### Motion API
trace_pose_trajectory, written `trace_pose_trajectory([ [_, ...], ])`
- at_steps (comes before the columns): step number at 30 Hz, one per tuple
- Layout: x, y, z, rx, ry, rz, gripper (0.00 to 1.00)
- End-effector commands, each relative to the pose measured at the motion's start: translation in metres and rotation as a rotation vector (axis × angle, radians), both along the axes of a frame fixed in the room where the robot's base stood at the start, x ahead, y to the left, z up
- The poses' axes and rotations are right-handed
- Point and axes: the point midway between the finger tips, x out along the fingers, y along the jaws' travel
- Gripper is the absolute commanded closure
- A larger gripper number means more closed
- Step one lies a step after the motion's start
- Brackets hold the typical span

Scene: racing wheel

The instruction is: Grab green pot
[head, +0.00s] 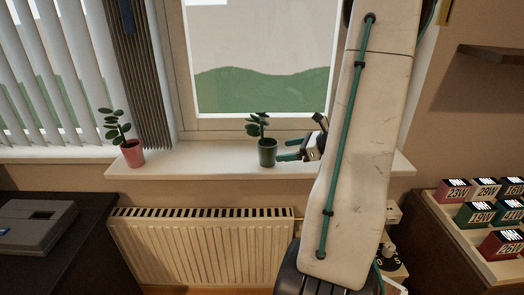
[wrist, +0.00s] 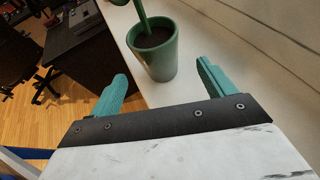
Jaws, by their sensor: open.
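The green pot (head: 267,153) with a leafy plant stands upright on the white windowsill (head: 200,162) in the head view. It also shows in the wrist view (wrist: 157,57), with dark soil and a green stem. My gripper (head: 289,150) is just right of the pot in the head view, its teal fingers pointing at it. In the wrist view my gripper (wrist: 160,82) is open, with the pot just beyond and roughly between the fingertips. The fingers do not appear to hold the pot.
A pink pot (head: 132,153) with a plant stands at the sill's left end. A radiator (head: 200,245) is below the sill. A grey device (head: 40,228) lies on a dark table at left. Several labelled boxes (head: 479,213) stand at right. The sill between the pots is clear.

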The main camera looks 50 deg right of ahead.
Motion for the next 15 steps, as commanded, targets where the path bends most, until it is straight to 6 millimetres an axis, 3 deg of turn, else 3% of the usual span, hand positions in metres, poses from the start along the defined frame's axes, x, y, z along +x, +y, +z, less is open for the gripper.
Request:
trace_pose_trajectory([
  [15, 0.05, 0.015, -0.026, 0.001, 0.0, -0.008, 0.18],
])
